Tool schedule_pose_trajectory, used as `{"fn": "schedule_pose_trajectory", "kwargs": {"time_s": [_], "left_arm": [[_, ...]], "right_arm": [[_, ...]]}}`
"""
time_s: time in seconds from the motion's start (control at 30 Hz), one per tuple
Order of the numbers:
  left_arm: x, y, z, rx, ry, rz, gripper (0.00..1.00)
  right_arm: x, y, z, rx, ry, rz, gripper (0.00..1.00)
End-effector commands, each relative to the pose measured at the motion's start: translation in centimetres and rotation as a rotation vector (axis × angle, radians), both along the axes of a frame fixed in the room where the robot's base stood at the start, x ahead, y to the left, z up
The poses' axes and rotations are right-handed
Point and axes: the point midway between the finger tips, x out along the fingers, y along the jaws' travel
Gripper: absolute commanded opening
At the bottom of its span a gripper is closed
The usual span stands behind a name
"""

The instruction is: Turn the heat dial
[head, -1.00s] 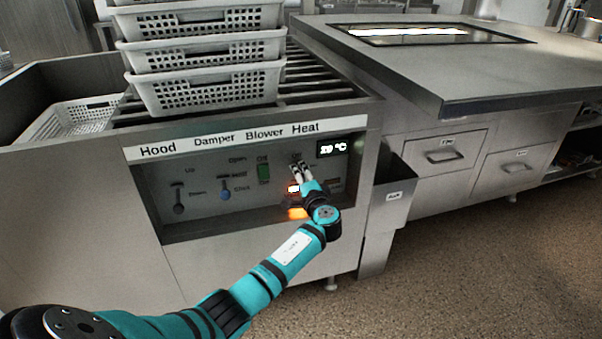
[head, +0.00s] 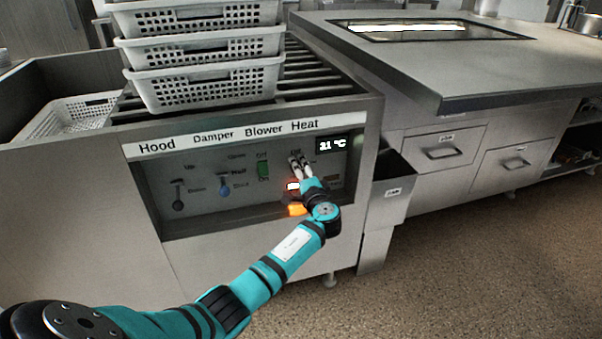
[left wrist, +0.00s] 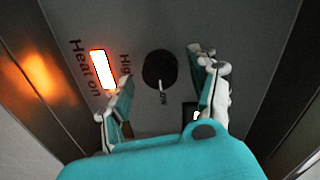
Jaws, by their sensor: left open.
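The heat dial (left wrist: 160,69) is a round dark knob on the grey panel in the left wrist view, with "High" and "Low" printed beside it. My left gripper (left wrist: 166,82) is open, with one finger on each side of the dial; I cannot tell whether they touch it. In the head view the left gripper (head: 299,168) is at the panel under the "Heat" label, and it mostly hides the dial. A lit "Heat on" lamp (left wrist: 103,69) glows beside the dial. The display (head: 332,144) reads about 21 °C. My right gripper is not in view.
The panel also has a hood lever (head: 178,193), a blue damper knob (head: 224,190) and a green blower switch (head: 263,168). White perforated baskets (head: 205,85) are stacked above. A metal bin (head: 388,190) stands to the right.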

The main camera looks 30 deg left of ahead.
Motion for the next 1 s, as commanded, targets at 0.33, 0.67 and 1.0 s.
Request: {"fn": "schedule_pose_trajectory", "kwargs": {"time_s": [0.33, 0.67, 1.0], "left_arm": [[-2.7, -3.3, 0.1, -0.002, -0.001, -0.003, 0.61], [-6.8, -8.1, 0.5, -0.002, 0.002, -0.003, 0.61], [-7.8, -9.1, 0.7, 0.000, 0.000, 0.000, 0.61]], "right_arm": [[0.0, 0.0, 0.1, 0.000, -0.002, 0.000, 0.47], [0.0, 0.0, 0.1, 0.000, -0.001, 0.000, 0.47], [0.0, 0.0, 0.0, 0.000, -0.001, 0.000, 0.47]]}}
